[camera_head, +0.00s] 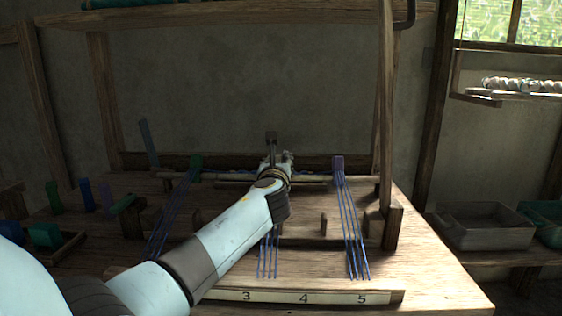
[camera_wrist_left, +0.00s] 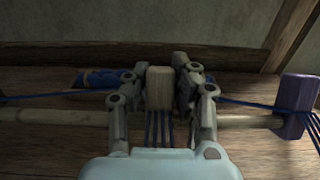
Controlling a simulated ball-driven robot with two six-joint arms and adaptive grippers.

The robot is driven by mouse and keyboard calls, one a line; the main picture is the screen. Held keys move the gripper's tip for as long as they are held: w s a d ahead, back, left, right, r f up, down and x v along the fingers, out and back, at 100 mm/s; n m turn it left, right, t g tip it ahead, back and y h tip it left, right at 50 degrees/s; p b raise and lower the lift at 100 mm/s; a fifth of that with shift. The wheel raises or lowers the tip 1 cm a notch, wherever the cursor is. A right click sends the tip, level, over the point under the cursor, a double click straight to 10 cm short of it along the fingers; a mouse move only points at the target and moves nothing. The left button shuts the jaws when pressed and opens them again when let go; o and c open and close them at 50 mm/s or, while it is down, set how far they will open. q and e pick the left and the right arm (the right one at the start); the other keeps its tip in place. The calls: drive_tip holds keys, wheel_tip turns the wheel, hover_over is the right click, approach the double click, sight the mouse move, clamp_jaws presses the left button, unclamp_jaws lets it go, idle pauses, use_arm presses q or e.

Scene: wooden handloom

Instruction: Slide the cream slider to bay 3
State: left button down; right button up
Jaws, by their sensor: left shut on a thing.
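The cream slider (camera_wrist_left: 159,88) stands upright between the fingers of my left gripper (camera_wrist_left: 158,92) in the left wrist view, with blue threads hanging from it. The gripper is shut on it. In the head view my left gripper (camera_head: 274,168) is at the rod (camera_head: 312,179), and its hand mostly hides the slider. The slider's threads (camera_head: 268,255) run down to the board between the labels 3 and 4 on the number strip (camera_head: 275,297). The labels left of 3 are hidden by my arm. My right gripper is not in view.
A purple slider (camera_head: 338,163) with blue threads is to the right on the rod, and a green slider (camera_head: 195,162) is to the left. Upright wooden pegs (camera_head: 323,224) stand on the board. The loom's right post (camera_head: 386,110) rises beyond the purple slider. The rod between gripper and purple slider is clear.

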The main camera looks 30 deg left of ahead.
use_arm(q)
drive_tip(key=shift+s+a+p, duration=0.2)
drive_tip(key=shift+s+a, duration=0.2)
drive_tip(key=shift+a, duration=0.2)
drive_tip(key=shift+s+a+p, duration=0.2)
drive_tip(key=shift+s+a, duration=0.15)
drive_tip(key=shift+a, duration=0.25)
drive_tip(key=c, duration=1.1)
unclamp_jaws()
drive_tip(key=shift+s, duration=0.1)
drive_tip(key=shift+v, duration=5.95)
